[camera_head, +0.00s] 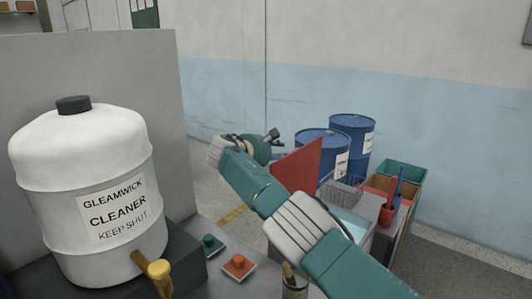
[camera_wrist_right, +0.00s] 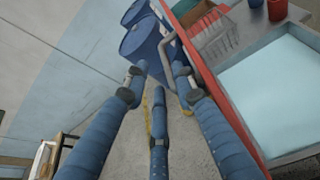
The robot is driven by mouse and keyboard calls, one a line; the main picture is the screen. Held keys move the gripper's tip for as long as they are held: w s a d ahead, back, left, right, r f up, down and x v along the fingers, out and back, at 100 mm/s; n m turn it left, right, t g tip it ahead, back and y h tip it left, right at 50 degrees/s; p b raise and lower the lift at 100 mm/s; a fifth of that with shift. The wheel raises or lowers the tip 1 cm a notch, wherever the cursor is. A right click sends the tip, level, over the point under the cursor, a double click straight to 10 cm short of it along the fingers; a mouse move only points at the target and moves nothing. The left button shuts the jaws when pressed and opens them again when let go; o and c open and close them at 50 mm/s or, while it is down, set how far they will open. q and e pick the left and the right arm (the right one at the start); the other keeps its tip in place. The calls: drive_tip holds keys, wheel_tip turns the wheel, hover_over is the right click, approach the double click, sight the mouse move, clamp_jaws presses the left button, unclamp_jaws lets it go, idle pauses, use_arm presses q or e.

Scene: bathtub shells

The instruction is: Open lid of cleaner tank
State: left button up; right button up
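The white cleaner tank (camera_head: 110,230) stands at the left in the head view, labelled "GLEAMWICK CLEANER KEEP SHUT". Its dark round lid (camera_head: 73,105) sits on top, seemingly seated on the neck. A yellow tap (camera_head: 155,270) sticks out low at the tank's front. My right gripper (camera_head: 268,142) is in the middle of the head view, well to the right of the tank and apart from it. In the right wrist view its blue fingers (camera_wrist_right: 159,90) are spread, with nothing held between them. The tank and lid are outside that view. My left gripper is not in view.
Blue drums (camera_head: 352,130), a wire basket (camera_head: 342,190) and a red cup (camera_head: 387,214) are beyond my right arm.

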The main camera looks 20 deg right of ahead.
drive_tip(key=v, duration=1.2)
drive_tip(key=shift+d, duration=0.1)
